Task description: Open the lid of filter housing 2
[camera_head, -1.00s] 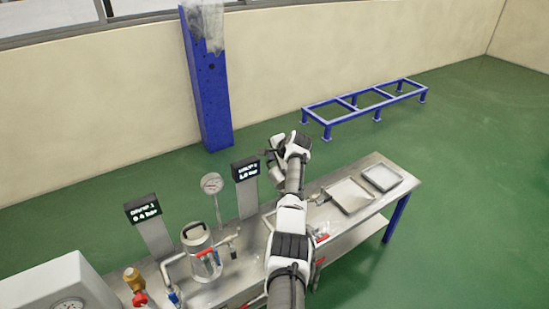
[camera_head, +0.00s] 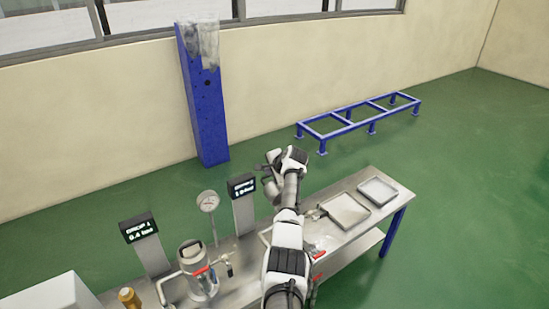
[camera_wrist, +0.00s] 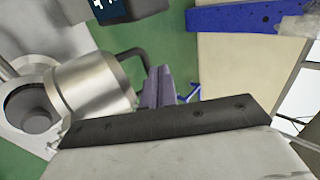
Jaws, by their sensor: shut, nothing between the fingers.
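In the wrist view a shiny metal cylinder with a dark curved handle (camera_wrist: 92,88) lies across the left; it looks like a filter housing, and I cannot read a number on it. My gripper's fingers (camera_wrist: 160,86) are shut and empty, just right of the handle in that picture; I cannot tell whether they touch it. In the head view my arm covers the bench part before the second display (camera_head: 242,187), so housing 2 is not clearly seen there. A filter housing with a black-handled lid (camera_head: 197,254) stands left of my arm, near the "Group 1" display (camera_head: 139,227).
A pressure gauge (camera_head: 208,201) stands between the displays. Red valve handles show near the left housing and right of my arm (camera_head: 318,254). Two trays (camera_head: 347,210) (camera_head: 378,190) lie on the bench's right end. A blue column (camera_head: 204,120) and low blue frame (camera_head: 358,119) stand behind.

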